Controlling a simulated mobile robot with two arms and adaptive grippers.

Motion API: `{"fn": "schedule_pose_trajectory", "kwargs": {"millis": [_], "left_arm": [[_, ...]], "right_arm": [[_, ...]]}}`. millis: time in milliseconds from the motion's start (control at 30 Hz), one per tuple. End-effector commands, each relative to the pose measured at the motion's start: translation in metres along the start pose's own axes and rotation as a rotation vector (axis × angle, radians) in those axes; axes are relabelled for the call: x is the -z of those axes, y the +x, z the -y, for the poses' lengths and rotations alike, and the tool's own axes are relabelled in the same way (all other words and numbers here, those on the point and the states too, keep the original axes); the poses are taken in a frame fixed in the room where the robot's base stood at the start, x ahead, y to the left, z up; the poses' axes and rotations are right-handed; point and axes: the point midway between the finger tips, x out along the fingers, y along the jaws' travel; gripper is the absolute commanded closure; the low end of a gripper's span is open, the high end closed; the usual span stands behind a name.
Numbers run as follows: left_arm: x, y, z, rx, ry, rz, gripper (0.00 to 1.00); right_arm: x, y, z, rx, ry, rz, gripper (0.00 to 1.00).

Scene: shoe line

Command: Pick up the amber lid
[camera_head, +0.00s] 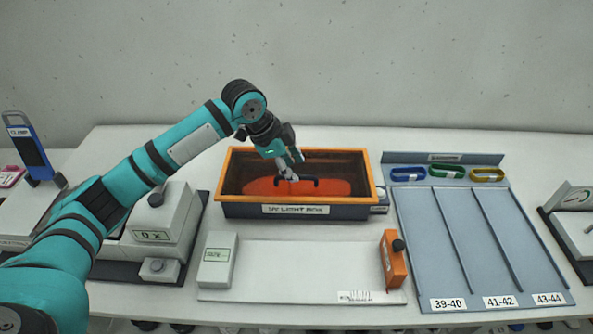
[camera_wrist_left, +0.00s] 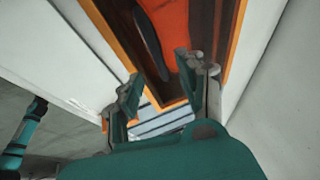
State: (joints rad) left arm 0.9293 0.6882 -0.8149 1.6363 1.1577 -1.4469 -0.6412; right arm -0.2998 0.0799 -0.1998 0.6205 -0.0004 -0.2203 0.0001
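The amber lid (camera_head: 340,168) looks like the dark brown see-through panel within the orange rim of the UV light box (camera_head: 245,209). A black bar handle (camera_head: 307,183) stands on it, and a bright orange shape shows beneath. The handle also shows as a dark bar (camera_wrist_left: 148,40) in the left wrist view. My left gripper (camera_head: 290,168) points down over the lid, close to the handle and partly in front of it. In the left wrist view its fingers (camera_wrist_left: 162,85) are spread with nothing between them; whether they touch the handle is unclear. My right gripper is not in view.
A white board (camera_head: 305,262) with an orange block (camera_head: 393,260) lies in front of the box. A blue-grey sorting rack (camera_head: 420,230) with several coloured bands stands right. A grey device (camera_head: 160,225) stands left, near my left arm. A wall is behind.

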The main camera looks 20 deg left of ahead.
Motion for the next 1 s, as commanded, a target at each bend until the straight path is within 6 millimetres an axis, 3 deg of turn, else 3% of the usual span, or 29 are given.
{"fn": "schedule_pose_trajectory", "kwargs": {"millis": [167, 300, 567, 900, 1000], "left_arm": [[0.008, 0.025, -0.002, -0.006, -0.001, 0.000, 0.61], [0.006, 0.042, -0.002, -0.002, 0.000, 0.000, 0.61], [0.006, 0.047, -0.002, -0.001, 0.001, 0.000, 0.61], [0.005, 0.047, -0.002, -0.001, 0.001, 0.000, 1.00], [0.005, 0.047, -0.002, -0.001, 0.001, 0.000, 1.00]], "right_arm": [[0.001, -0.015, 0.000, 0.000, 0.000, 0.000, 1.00], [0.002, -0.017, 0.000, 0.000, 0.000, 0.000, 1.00], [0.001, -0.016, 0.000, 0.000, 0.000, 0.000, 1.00], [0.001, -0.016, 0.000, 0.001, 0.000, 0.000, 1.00], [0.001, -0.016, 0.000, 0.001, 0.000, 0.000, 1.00]]}}
